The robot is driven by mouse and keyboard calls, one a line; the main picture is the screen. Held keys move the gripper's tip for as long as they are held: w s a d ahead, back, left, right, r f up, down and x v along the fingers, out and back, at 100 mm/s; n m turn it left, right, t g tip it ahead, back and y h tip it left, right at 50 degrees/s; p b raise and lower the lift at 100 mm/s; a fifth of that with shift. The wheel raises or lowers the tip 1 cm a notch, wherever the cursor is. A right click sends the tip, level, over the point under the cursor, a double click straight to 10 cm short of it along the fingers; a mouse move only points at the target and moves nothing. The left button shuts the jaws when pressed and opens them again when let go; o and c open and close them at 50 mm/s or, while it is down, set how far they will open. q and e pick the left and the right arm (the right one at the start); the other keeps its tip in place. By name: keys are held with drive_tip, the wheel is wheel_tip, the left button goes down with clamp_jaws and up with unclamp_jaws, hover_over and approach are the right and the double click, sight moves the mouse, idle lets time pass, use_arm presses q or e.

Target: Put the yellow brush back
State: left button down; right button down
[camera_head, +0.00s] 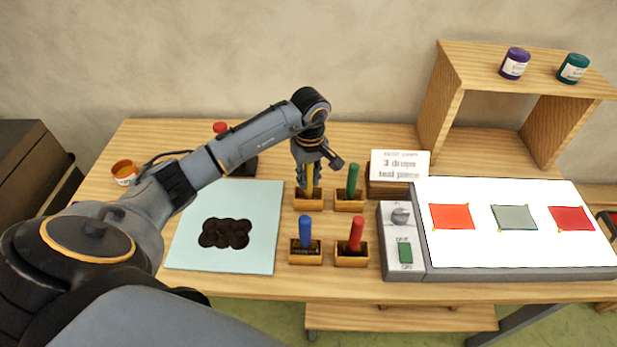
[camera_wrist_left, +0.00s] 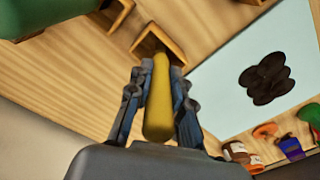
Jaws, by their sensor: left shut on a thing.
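The yellow brush (camera_head: 310,180) stands roughly upright at the back left holder (camera_head: 308,204), a small wooden box. My left gripper (camera_head: 309,170) is above that holder and shut on the brush. In the left wrist view the yellow handle (camera_wrist_left: 158,105) sits between the two fingers of the gripper (camera_wrist_left: 160,112), and its far end is at the wooden holder (camera_wrist_left: 152,40). Whether the brush's lower end rests on the holder's floor is hidden. My right gripper is not in view.
A green brush (camera_head: 353,181), a blue brush (camera_head: 305,232) and a red brush (camera_head: 356,234) stand in neighbouring holders close by. A pale sheet with a dark blot (camera_head: 190,247) lies left. A light box (camera_head: 470,250) with three coloured panes is right, below a wooden shelf (camera_head: 480,62).

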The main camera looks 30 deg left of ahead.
use_arm(q)
drive_tip(key=c, duration=1.2)
unclamp_jaws()
drive_tip(key=shift+a+f, duration=0.1)
drive_tip(key=shift+a, duration=0.05)
drive_tip(key=shift+r, duration=0.25)
drive_tip(key=shift+w+r, duration=0.1)
drive_tip(key=shift+r, duration=0.1)
wheel_tip(320, 180, up, 11)
drive_tip(key=b, duration=0.3)
drive_tip(key=shift+f, duration=0.2)
drive_tip(key=shift+d+r+b, duration=0.2)
drive_tip(key=shift+r+b, duration=0.1)
drive_tip(key=shift+r, duration=0.15)
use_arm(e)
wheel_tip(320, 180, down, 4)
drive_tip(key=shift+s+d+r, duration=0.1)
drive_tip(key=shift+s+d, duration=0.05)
